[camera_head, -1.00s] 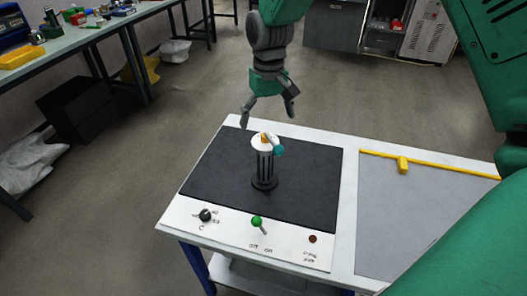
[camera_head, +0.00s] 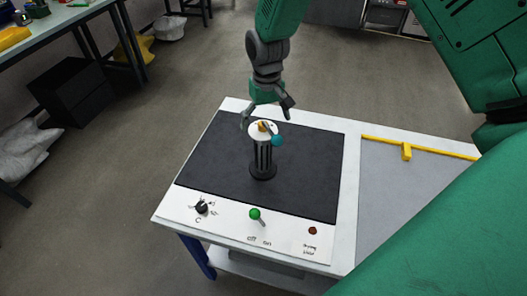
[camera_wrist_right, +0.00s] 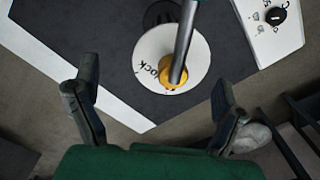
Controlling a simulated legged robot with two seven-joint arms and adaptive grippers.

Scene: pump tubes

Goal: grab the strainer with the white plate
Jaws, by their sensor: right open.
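The strainer (camera_head: 263,160) is a black slotted cylinder standing upright on the dark mat. Its round white plate (camera_head: 257,136) is on top, with a yellow hub (camera_head: 262,126) and a lever ending in a teal ball (camera_head: 277,141). In the right wrist view, the white plate (camera_wrist_right: 146,52) bears the word "lock", and a grey rod (camera_wrist_right: 184,40) crosses it above the yellow hub (camera_wrist_right: 170,75). My right gripper (camera_head: 267,113) is open and empty, just above and behind the plate, with its fingers spread to either side. My left gripper is not in view.
The white table (camera_head: 349,190) has a front panel with a black knob (camera_head: 201,207), a green-tipped switch (camera_head: 255,214) and a red button (camera_head: 312,231). A yellow bar (camera_head: 440,150) edges the grey area at right. The mat around the strainer is clear.

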